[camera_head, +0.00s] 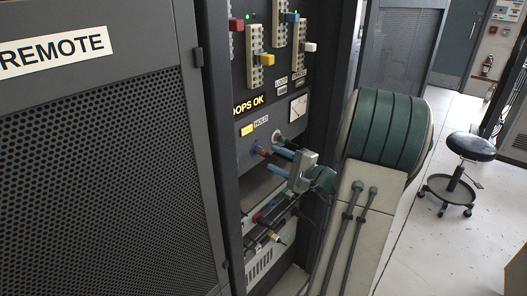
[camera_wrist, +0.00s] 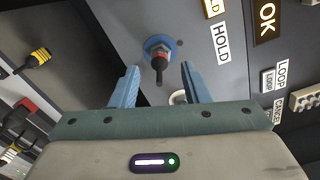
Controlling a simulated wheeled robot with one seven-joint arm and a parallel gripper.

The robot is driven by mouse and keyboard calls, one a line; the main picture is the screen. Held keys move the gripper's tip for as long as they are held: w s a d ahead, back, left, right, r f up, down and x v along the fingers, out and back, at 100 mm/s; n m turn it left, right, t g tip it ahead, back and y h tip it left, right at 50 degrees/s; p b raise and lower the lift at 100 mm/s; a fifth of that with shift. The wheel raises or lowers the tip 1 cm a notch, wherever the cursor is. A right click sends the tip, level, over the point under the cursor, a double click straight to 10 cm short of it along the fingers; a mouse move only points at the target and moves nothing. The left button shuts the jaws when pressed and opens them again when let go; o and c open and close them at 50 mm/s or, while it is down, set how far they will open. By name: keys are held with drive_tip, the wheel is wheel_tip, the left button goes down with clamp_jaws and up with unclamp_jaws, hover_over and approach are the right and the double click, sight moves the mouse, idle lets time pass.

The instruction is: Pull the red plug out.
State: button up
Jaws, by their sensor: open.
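A red plug (camera_head: 257,217) sits in the lower row of cabled plugs on the rack, below my gripper. A dark red one (camera_wrist: 17,116) shows at the left edge of the wrist view, outside my fingers. My gripper (camera_head: 268,161) is open and empty, close to the rack panel. In the wrist view, my fingertips (camera_wrist: 160,67) stand on either side of a dark, reddish-tipped switch or stub (camera_wrist: 158,62) with a blue collar (camera_wrist: 160,46). The fingers appear apart from it. A red block (camera_head: 236,24) also sits high on the panel.
A yellow plug (camera_wrist: 40,57) is at left in the wrist view. A perforated cabinet (camera_head: 110,170) stands left. A stool (camera_head: 470,147) stands on open floor at right.

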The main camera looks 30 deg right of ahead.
sight(269, 155)
drive_tip(key=shift+b+x, duration=0.6)
drive_tip(key=shift+x, duration=1.15)
drive_tip(key=shift+f+b, duration=0.1)
drive_tip(key=shift+b, duration=0.7)
clamp_jaws()
drive_tip(key=shift+s+d, duration=0.1)
drive_tip(key=shift+s, duration=0.05)
drive_tip(key=shift+b+v, duration=0.65)
drive_tip(key=shift+v, duration=2.2)
